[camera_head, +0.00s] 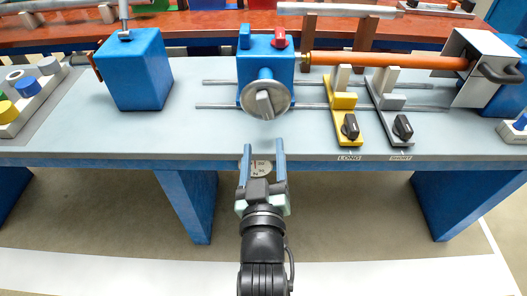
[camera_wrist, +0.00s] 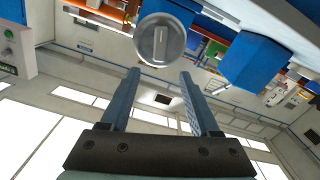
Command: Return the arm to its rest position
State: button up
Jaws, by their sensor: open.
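My gripper (camera_head: 263,153) is in the lower middle of the head view, in front of the workbench's front edge. Its two blue fingers are apart with nothing between them. In the wrist view my gripper (camera_wrist: 158,92) also shows two separated, empty fingers. The winder's round metal knob (camera_head: 265,100) with a raised bar sits on the blue housing (camera_head: 252,64), beyond the fingertips and apart from them. The knob also shows in the wrist view (camera_wrist: 160,40), above the fingers.
The workbench (camera_head: 110,130) carries a blue block (camera_head: 134,70) at left. A yellow LONG lever unit (camera_head: 345,115) and a grey SHORT lever unit (camera_head: 393,112) stand right of the knob. An orange rod (camera_head: 390,61) spans above them. The floor before the bench is clear.

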jog(key=shift+s, duration=0.2)
dwell(0.4)
notch_tip(320, 180, up, 22)
jog(key=m+t, duration=0.1)
jog(key=t, duration=0.3)
jog(key=s+r+m+t, duration=0.1)
jog(key=s+r+t, duration=0.1)
jog(key=s+r, duration=0.35)
jog(key=s+r+t, duration=0.2)
jog(key=r, duration=0.7)
jog(key=s+r+m+t, duration=0.1)
jog(key=s+r, duration=0.2)
jog(key=r, duration=0.5)
notch_tip(320, 180, up, 19)
jog(key=p, duration=1.9)
jog(key=shift+s+p, duration=0.15)
jog(key=shift+p, duration=0.15)
jog(key=shift+d, duration=0.1)
